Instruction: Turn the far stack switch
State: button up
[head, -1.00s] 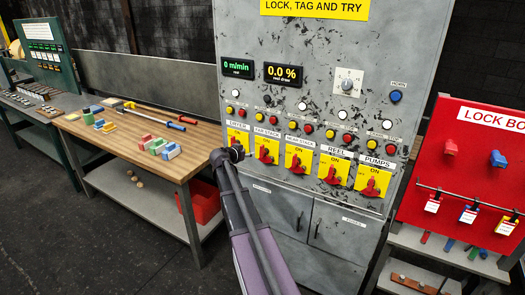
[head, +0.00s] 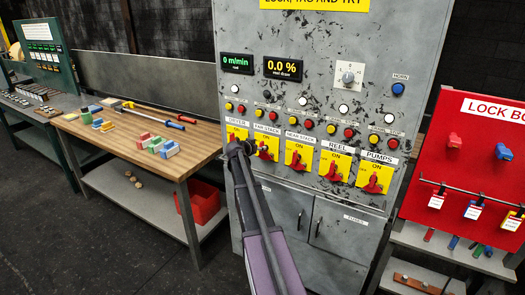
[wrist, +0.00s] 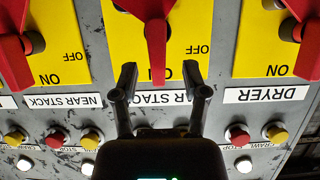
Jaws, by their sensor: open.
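The far stack switch is a red rotary handle (wrist: 157,48) on a yellow plate (wrist: 185,52), seen upside down in the wrist view. The handle points toward its label, which a finger partly covers. In the head view, the far stack switch (head: 265,149) is the second from the left, partly behind my gripper. My gripper (wrist: 160,74) is open, its two dark fingertips over the lower part of the plate, one either side of the handle's tip. Contact with the handle cannot be told. My gripper (head: 247,147) is close to the panel.
The dryer switch (wrist: 306,35) and near stack switch (wrist: 15,50) flank the plate closely. Red and yellow push buttons (wrist: 55,138) sit along the label side. A wooden workbench (head: 190,165) stands left, and a red lock board (head: 470,150) right.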

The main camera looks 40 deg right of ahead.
jog(key=shift+b+x, duration=0.4)
jog(key=shift+x, duration=1.2)
